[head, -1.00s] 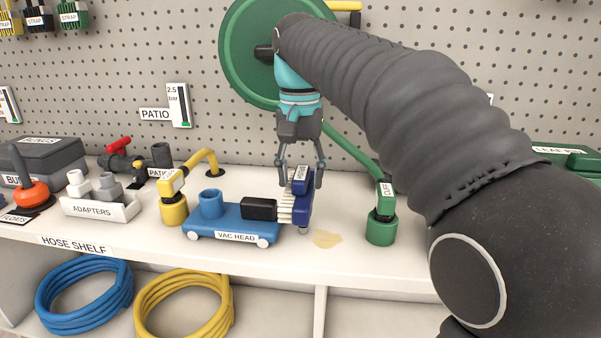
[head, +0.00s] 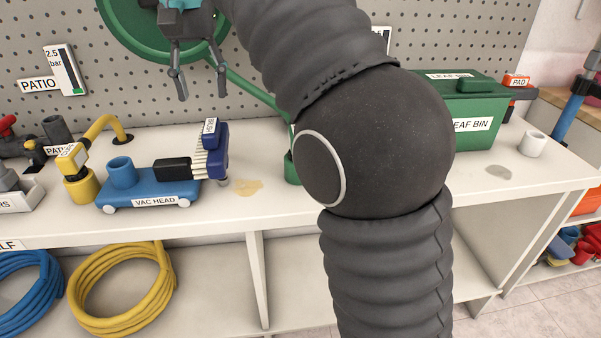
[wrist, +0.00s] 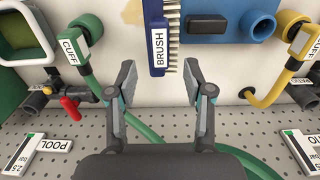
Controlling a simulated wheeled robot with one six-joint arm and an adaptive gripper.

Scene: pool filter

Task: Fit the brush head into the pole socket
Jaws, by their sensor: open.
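The brush head (head: 217,150) is dark blue with pale bristles and a BRUSH label. It stands on the shelf against the right end of the blue vac head (head: 150,188), bristles facing left toward a black block. My gripper (head: 202,96) is open and empty, above the brush head and apart from it. In the wrist view, the brush head (wrist: 158,40) lies ahead of my open fingers (wrist: 160,80), roughly in line with the gap between them. A blue pole (head: 571,118) with a grey upper part stands at the far right; I cannot tell whether its socket shows.
The hose shelf (head: 270,205) also holds a yellow pipe fitting (head: 80,186), a green leaf bin (head: 470,110) and a white cup (head: 533,144). In the wrist view, a green cuff (wrist: 85,28) is to the left.

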